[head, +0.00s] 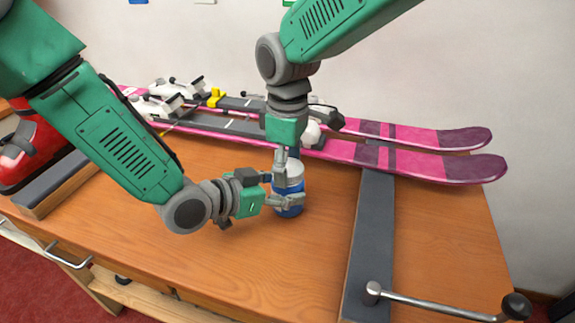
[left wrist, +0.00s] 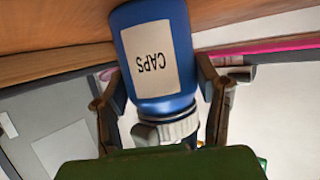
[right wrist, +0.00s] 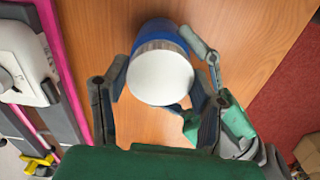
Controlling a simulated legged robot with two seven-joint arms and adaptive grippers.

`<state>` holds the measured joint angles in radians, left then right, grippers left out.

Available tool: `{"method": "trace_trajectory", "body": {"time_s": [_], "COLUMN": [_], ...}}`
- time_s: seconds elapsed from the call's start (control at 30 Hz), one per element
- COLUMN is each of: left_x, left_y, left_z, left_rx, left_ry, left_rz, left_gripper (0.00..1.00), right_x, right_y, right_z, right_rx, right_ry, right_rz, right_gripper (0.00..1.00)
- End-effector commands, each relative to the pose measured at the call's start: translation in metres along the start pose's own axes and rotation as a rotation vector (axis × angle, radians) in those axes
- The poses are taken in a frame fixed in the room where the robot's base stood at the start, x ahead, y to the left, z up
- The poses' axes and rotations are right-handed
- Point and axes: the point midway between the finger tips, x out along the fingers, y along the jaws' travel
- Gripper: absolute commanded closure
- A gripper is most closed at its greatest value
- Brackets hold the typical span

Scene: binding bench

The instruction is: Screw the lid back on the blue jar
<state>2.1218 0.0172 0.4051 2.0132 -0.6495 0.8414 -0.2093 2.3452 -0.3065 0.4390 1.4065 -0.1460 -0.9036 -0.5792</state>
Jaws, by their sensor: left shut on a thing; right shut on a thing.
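The blue jar (head: 289,210) stands upright on the wooden bench. Its label in the left wrist view reads CAPS on the jar (left wrist: 155,60). The pale lid (right wrist: 161,77) is at the jar's mouth; I cannot tell how tightly it sits. My left gripper (head: 281,191) comes from the left and is shut around the jar's body; its fingers also flank the jar in the left wrist view (left wrist: 160,92). My right gripper (head: 290,172) points down from above and is shut on the lid, with a finger on each side in the right wrist view (right wrist: 165,80).
Pink skis (head: 420,160) with bindings lie along the back of the bench (head: 250,260). A grey strip (head: 373,235) and a metal crank handle (head: 440,305) are to the right. A red boot (head: 30,150) stands at the left. The bench front is clear.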

Motion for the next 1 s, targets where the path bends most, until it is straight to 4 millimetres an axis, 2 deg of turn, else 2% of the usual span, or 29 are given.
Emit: {"method": "trace_trajectory", "body": {"time_s": [0.03, 0.07, 0.1, 0.47, 0.8, 1.0], "left_x": [0.000, 0.000, 0.000, 0.000, 0.000, 0.000], "left_y": [0.002, 0.003, 0.003, 0.002, 0.002, 0.002], "left_z": [0.003, 0.003, 0.003, 0.003, 0.003, 0.003], "left_rx": [0.001, 0.001, 0.001, 0.000, -0.001, -0.001], "left_ry": [-0.006, -0.006, -0.006, -0.007, -0.007, -0.007], "left_rz": [0.005, 0.005, 0.005, 0.004, 0.003, 0.003], "left_gripper": [1.00, 1.00, 1.00, 1.00, 1.00, 1.00], "right_x": [-0.001, -0.001, -0.001, -0.003, -0.042, -0.045], "right_y": [0.001, 0.001, 0.001, 0.000, 0.000, 0.000], "right_z": [-0.002, -0.002, -0.002, -0.001, -0.001, 0.000], "right_rx": [-0.001, -0.001, -0.002, -0.003, -0.003, -0.003], "right_ry": [0.005, 0.006, 0.005, 0.003, 0.004, 0.002], "right_rz": [0.002, 0.003, 0.002, 0.002, 0.002, 0.000], "right_gripper": [0.83, 0.41, 0.27, 0.27, 0.27, 0.27]}}
